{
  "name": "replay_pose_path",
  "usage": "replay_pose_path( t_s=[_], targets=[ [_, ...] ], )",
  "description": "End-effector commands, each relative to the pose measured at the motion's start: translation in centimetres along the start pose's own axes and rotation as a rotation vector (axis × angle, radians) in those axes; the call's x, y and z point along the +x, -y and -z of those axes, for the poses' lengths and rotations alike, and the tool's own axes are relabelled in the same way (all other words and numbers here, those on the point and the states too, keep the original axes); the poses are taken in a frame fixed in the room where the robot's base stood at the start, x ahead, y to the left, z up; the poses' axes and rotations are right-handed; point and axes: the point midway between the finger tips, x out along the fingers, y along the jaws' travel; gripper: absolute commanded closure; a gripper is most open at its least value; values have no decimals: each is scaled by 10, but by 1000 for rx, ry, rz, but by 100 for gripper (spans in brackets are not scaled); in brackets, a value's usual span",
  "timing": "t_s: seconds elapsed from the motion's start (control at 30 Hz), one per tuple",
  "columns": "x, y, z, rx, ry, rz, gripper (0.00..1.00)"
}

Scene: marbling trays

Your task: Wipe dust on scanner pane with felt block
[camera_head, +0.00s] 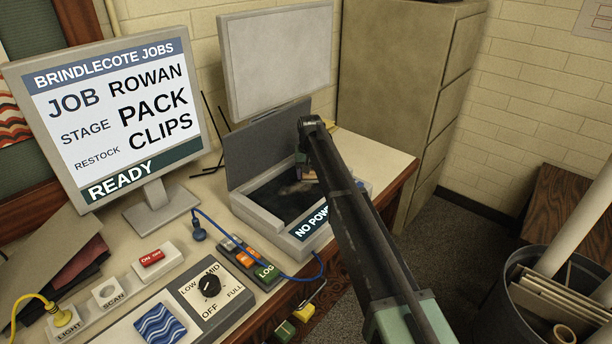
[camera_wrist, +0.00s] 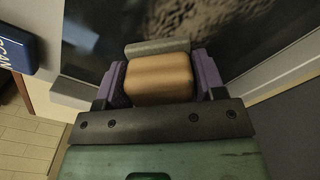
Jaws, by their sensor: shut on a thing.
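The scanner (camera_head: 243,207) stands on the desk with its grey lid (camera_head: 262,148) raised. Its dark glass pane (camera_head: 272,200) carries a pale brownish dust patch (camera_wrist: 215,18), seen at the top of the wrist view. My gripper (camera_head: 308,173) is over the pane. In the wrist view its purple fingers are shut on the felt block (camera_wrist: 158,82), which has a tan body and a grey strip on its far side. The block is just beside the dust patch. Whether the strip touches the glass I cannot tell. My arm hides part of the scanner's right side in the head view.
The scanner's front display (camera_head: 311,224) reads "NO POW", the rest hidden. A monitor (camera_head: 115,115) stands at left. A power strip (camera_head: 135,273), a dial box (camera_head: 212,296) and a blue cable (camera_head: 288,275) lie in front. A filing cabinet (camera_head: 400,75) stands behind, a bin (camera_head: 520,300) at right.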

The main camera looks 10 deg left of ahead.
Motion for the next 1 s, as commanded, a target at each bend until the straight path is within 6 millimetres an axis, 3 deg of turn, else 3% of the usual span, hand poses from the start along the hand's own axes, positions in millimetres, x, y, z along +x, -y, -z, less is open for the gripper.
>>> replay_pose_path(
  t_s=[0.27, 0.53, 0.83, 1.0],
  targets=[
    [3, 3, -4, 0, 1, 0, 59],
    [1, 24, -26, -1, 1, 0, 59],
    [1, 31, -32, 0, 0, 0, 59],
    [3, 43, -45, -1, 0, 0, 59]
  ],
)
